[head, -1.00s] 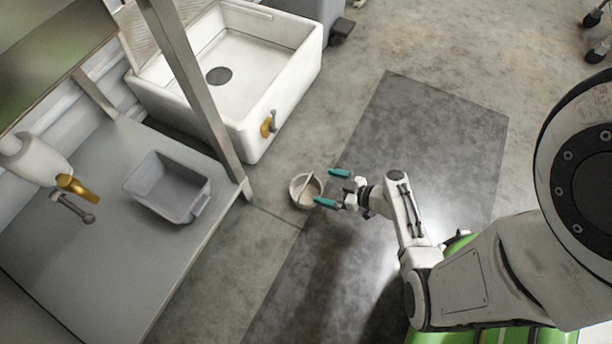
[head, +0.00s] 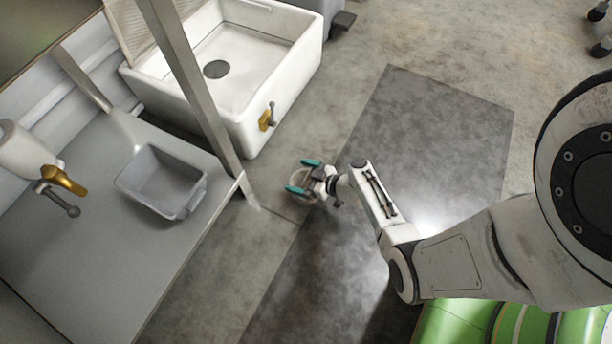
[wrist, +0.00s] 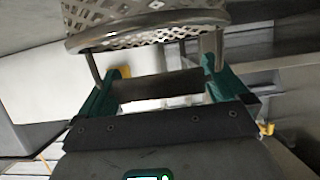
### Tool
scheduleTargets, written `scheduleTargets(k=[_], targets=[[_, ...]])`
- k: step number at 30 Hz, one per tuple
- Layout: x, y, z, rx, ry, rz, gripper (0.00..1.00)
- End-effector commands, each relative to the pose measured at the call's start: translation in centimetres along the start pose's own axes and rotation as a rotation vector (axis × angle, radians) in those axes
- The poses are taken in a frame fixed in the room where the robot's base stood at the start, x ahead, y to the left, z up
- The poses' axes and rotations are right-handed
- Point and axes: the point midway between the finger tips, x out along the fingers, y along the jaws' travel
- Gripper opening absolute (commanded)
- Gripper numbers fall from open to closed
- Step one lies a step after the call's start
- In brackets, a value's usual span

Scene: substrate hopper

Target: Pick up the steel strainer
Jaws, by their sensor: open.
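The steel strainer (head: 303,179) is a small round basket near the floor, beside the edge of the dark mat, largely covered by my gripper in the head view. In the wrist view the strainer (wrist: 150,28) fills the top middle, with a perforated metal wall, a thick rim and thin metal bars running down near my fingers. My gripper (head: 303,176) is open, with its teal fingers over the strainer. In the wrist view my gripper (wrist: 162,88) has its fingers spread below the basket, one to each side. I cannot tell whether they touch it.
A white basin (head: 247,95) with a brass valve (head: 267,118) stands behind. At left, a grey bench (head: 95,255) holds a grey tub (head: 160,182), and a metal post (head: 195,90) rises at its corner. The dark mat (head: 420,130) is clear to the right.

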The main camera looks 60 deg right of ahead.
Motion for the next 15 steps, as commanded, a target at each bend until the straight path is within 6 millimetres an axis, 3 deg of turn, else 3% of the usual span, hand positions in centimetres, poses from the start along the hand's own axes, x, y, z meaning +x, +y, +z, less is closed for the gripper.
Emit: scheduleTargets(k=[6,15], targets=[[0.04,0.01,-0.05,0.000,0.000,0.000,0.99],[0.02,0.01,-0.04,0.000,0.000,0.000,0.70]])
